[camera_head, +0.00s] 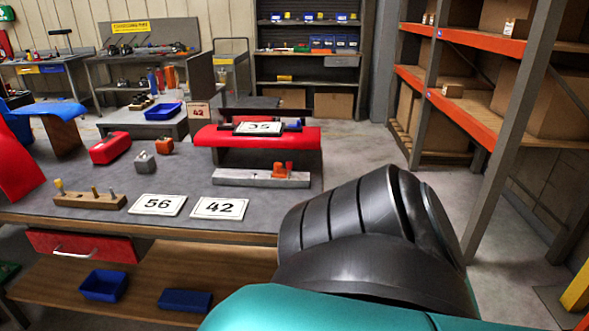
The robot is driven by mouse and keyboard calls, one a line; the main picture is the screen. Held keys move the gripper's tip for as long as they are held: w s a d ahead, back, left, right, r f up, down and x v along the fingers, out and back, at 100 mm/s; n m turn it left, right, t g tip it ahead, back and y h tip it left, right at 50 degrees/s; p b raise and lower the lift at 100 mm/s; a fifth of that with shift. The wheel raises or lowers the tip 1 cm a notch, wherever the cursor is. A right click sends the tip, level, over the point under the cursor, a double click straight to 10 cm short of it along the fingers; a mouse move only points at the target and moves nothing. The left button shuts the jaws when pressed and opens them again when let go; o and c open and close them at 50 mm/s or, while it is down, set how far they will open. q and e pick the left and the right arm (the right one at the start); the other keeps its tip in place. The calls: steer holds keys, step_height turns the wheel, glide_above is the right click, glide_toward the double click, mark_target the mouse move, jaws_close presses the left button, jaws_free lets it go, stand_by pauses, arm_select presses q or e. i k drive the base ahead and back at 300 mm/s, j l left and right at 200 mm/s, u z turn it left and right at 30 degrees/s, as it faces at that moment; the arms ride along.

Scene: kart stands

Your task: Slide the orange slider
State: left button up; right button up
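The orange slider (280,172) sits upright on a grey bar (235,178), right of the bar's middle. The bar lies near the right end of the grey workbench top (185,178), in front of a red curved panel (222,136). Neither of my grippers shows. A large black and teal part of my own arm fills the lower right and hides the floor beside the bench's right end.
Number cards 56 (157,205) and 42 (217,208) lie at the bench's front edge. A wooden block with pegs (90,201) and a red toolbox (110,148) are to the left. An orange-beamed shelf rack (484,42) stands at right, with open floor between.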

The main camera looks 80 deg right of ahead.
mark_target(278, 172)
steer(key=k+z, duration=0.1)
steer(key=z, duration=2.05)
